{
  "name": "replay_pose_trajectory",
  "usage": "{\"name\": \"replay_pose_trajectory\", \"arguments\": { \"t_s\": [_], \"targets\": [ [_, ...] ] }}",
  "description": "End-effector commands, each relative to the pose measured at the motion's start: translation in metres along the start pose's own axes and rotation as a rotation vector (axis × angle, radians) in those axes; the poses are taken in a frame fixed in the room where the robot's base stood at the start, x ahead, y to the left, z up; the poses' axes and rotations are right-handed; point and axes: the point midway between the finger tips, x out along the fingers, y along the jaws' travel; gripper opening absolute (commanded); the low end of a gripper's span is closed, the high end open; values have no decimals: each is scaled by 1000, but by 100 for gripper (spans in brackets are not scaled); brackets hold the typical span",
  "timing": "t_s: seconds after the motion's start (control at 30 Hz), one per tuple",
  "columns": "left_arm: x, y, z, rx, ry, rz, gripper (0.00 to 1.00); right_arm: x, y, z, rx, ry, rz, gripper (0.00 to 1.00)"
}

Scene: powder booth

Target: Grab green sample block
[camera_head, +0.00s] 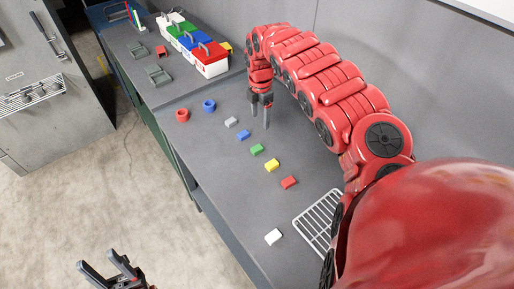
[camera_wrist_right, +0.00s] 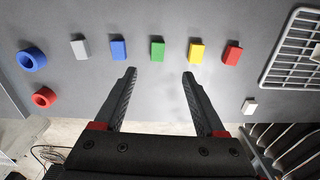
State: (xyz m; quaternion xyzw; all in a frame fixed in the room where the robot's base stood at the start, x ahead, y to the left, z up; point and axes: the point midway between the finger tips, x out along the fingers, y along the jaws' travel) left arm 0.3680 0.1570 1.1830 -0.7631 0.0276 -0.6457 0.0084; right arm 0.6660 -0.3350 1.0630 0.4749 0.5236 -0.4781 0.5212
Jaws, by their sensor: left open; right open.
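The green sample block (camera_head: 257,150) lies on the grey bench top in a slanting row of small blocks, between the blue block (camera_head: 243,135) and the yellow block (camera_head: 272,165). My right gripper (camera_head: 260,113) points down above the bench, behind the row, open and empty. In the right wrist view the green block (camera_wrist_right: 157,51) lies beyond the open fingers (camera_wrist_right: 160,82), nearly centred between them, not touched. My left gripper (camera_head: 103,264) is open and empty, low at the left over the floor, away from the bench.
A grey block (camera_head: 231,122), red block (camera_head: 289,182) and white block (camera_head: 273,237) also lie on the bench. A blue ring (camera_head: 209,105) and red ring (camera_head: 182,115) are at the left. A wire rack (camera_head: 318,219) lies at right. Lidded boxes (camera_head: 211,62) stand at the back.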

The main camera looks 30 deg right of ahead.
Motion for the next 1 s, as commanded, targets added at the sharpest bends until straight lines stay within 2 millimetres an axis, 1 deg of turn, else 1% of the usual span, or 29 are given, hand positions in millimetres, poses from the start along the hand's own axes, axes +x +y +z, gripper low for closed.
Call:
{"name": "replay_pose_trajectory", "arguments": {
  "t_s": [0.03,0.1,0.23,0.33,0.37,0.4,0.43,0.53,0.67,0.77,1.0],
  "targets": [
    [-3,0,0,0,0,0,50,11,1,-2,1,2,-2,72],
    [-4,0,1,0,0,0,50,24,0,-3,0,4,-3,72],
    [-19,1,3,0,0,0,50,51,1,-3,0,4,0,72],
    [-18,1,3,0,0,0,50,72,1,-3,1,5,1,72],
    [-16,1,3,0,0,0,50,77,1,-2,1,4,1,72],
    [-11,0,2,0,0,0,50,77,2,-2,1,3,4,72],
    [-9,0,2,0,0,0,50,80,2,-1,0,3,4,72],
    [-7,0,1,0,0,0,50,90,2,-2,0,3,3,72],
    [-6,0,1,0,0,0,50,94,2,-1,1,1,4,72],
    [-1,0,0,0,0,0,50,98,2,-3,1,2,4,72],
    [18,-1,-3,0,0,0,50,123,3,-10,1,4,3,72]
  ]
}}
